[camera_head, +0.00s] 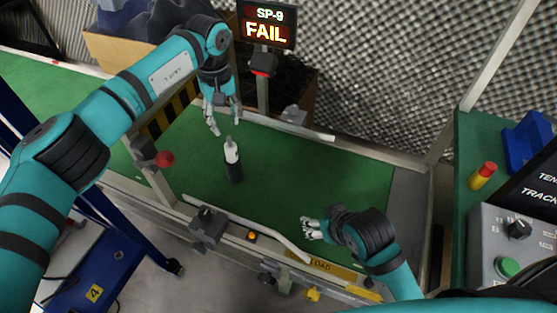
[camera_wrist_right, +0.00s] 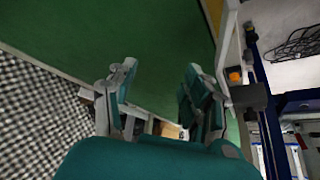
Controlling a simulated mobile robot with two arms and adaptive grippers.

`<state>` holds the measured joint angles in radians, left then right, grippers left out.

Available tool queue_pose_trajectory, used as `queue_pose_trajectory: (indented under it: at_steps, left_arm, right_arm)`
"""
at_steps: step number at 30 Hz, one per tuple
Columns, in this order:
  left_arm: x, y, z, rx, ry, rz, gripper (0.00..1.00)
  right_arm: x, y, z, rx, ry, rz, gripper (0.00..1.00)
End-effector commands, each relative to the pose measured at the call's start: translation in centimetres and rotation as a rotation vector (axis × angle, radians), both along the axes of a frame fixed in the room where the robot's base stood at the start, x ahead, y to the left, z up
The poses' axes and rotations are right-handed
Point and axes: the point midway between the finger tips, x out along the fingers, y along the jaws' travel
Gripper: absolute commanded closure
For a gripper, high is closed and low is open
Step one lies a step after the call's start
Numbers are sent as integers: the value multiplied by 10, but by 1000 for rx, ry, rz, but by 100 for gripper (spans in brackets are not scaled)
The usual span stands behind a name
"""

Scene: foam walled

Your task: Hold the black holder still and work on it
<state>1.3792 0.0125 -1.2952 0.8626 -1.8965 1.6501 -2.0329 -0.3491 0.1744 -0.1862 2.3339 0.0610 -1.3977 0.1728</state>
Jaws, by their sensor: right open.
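The black holder (camera_head: 234,173) stands upright on the green belt (camera_head: 300,172), with a white bottle-like piece (camera_head: 231,150) with a grey tip set in its top. My left gripper (camera_head: 224,121) is above and a little behind it in the head view, fingers pointing down, apart from it. Its fingers look spread and hold nothing. My right gripper (camera_head: 306,230) is near the front rail at the right, well away from the holder. In the right wrist view its two fingers (camera_wrist_right: 155,98) are apart with nothing between them. The holder is not visible there.
A sign reading SP-9 FAIL (camera_head: 266,24) stands behind. A control box (camera_head: 510,238) is at the right. The belt right of the holder is clear.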

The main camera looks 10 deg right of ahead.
Motion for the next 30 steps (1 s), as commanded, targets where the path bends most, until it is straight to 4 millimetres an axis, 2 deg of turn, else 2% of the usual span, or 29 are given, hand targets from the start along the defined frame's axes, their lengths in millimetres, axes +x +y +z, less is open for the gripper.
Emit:
queue_pose_trajectory:
  at_steps: [1, 4, 9, 12, 18, 21, 23, 26, 29, 30]
  left_arm:
    - [0, 0, 0, -1, 0, 1, 62]
    - [0, 0, 0, -1, 1, 1, 62]
    - [0, 0, 0, -2, 0, 1, 62]
    - [0, -1, 0, -2, 0, 1, 62]
    - [0, -1, 0, -3, 0, 1, 62]
    - [0, -1, -1, -3, 0, 1, 62]
    - [0, -1, -1, -3, 0, 1, 62]
    - [0, -1, 0, -3, 0, 1, 62]
    - [0, -1, 0, -3, 0, 1, 62]
    - [0, -1, 0, -3, 0, 1, 62]
  right_arm:
    - [32, 6, 10, 29, -68, -10, 41]
    - [86, 19, 32, 108, -185, -35, 28]
    - [172, 37, 83, 252, -371, -71, 27]
    - [216, 43, 120, 340, -466, -88, 27]
    - [284, 48, 194, 494, -627, -103, 27]
    - [305, 51, 220, 513, -722, -51, 27]
    - [303, 58, 213, 485, -756, 12, 27]
    - [292, 67, 191, 423, -797, 136, 27]
    - [273, 72, 158, 362, -806, 286, 27]
    - [262, 73, 141, 340, -799, 354, 27]
